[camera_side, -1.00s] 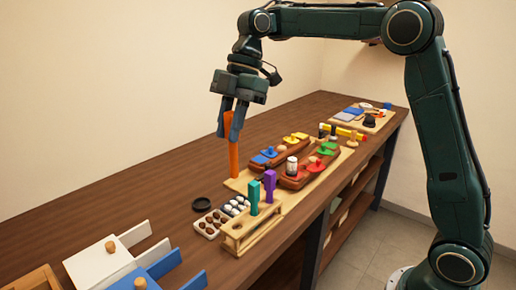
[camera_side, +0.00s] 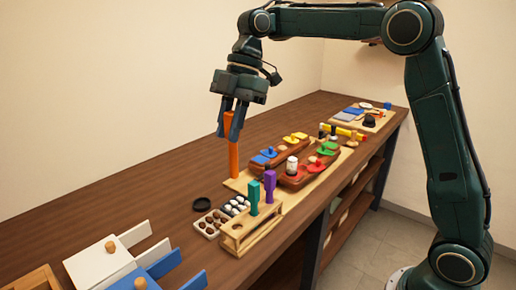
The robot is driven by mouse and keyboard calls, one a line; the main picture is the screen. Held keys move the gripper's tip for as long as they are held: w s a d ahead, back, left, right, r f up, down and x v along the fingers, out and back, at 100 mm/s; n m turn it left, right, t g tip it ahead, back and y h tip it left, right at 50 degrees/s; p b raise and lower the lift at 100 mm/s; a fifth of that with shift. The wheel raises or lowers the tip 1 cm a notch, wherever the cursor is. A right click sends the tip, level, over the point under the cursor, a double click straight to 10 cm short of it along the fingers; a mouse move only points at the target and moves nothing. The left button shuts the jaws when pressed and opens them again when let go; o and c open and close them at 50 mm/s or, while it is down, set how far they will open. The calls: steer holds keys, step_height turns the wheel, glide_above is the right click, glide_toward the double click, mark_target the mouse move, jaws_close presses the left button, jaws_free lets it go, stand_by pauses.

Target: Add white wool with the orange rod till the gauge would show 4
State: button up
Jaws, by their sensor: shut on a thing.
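My gripper (camera_side: 231,122) is shut on the upper part of the orange rod (camera_side: 233,160) and holds it upright. The rod's lower end is near the left end of the pale wooden board; I cannot tell whether it touches. A tray (camera_side: 199,229) with white balls (camera_side: 237,203) and brown balls (camera_side: 209,226) sits just below the rod in the picture. The white balls may be the wool. A white cylinder with dark bands (camera_side: 292,165) stands by the red-brown blocks. I cannot make out a gauge.
A wooden rack (camera_side: 233,242) holds a teal rod (camera_side: 254,197) and a purple rod (camera_side: 269,186). White (camera_side: 95,265) and blue boxes (camera_side: 130,283) stand at front left. The table's back left is clear.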

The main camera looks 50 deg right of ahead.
steer(key=shift+f, duration=0.1)
steer(key=w+d+f, duration=0.4)
steer(key=f, duration=0.2)
steer(key=w+d+f, duration=0.4)
steer(key=f, duration=0.3)
steer(key=shift+w, duration=0.15)
steer(key=shift+a+f, duration=0.1)
steer(key=shift+f, duration=0.15)
steer(key=shift+f, duration=3.5)
stand_by(1.5)
